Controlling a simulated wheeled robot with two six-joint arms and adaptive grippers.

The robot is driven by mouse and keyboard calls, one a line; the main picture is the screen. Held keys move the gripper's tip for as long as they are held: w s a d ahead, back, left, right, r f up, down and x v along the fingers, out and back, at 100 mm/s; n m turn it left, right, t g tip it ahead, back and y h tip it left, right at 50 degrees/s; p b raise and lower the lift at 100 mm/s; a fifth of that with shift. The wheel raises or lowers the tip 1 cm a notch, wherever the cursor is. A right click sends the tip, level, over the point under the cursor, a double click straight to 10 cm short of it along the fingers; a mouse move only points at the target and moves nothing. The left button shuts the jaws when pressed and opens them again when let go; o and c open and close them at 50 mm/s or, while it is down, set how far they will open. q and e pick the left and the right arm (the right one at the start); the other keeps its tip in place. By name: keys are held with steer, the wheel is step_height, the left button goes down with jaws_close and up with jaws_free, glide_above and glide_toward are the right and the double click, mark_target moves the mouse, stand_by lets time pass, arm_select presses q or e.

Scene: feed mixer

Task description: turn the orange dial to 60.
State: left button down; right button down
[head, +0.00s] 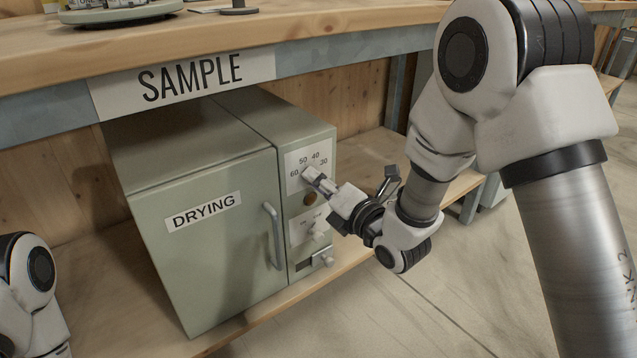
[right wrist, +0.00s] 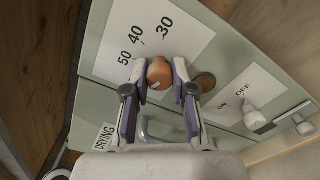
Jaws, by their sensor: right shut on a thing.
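The orange dial (right wrist: 158,74) sits on the front panel of the grey-green drying oven (head: 200,240), between the fingers of my right gripper (right wrist: 160,74). The gripper is shut on the dial. In the head view my right gripper (head: 311,175) reaches the panel from the right and its fingers hide the dial. The white scale plate (right wrist: 150,30) shows 50, 40 and 30 in the right wrist view; 60 shows only in the head view. A small pale mark shows on the dial's lower side; its exact reading cannot be told. My left gripper is not in view.
Below the dial are a brownish round part (right wrist: 205,82) and a white ON/OFF switch (right wrist: 254,118). The oven door has a vertical handle (head: 273,236). A wooden bench top with a SAMPLE sign (head: 188,80) overhangs the oven. Open floor lies at the right.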

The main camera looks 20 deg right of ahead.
stand_by(0.4)
steer(key=c, duration=0.9)
jaws_free()
steer(key=shift+c, duration=0.2)
steer(key=v, duration=0.7)
steer(key=shift+s, duration=0.2)
steer(key=shift+d, duration=0.1)
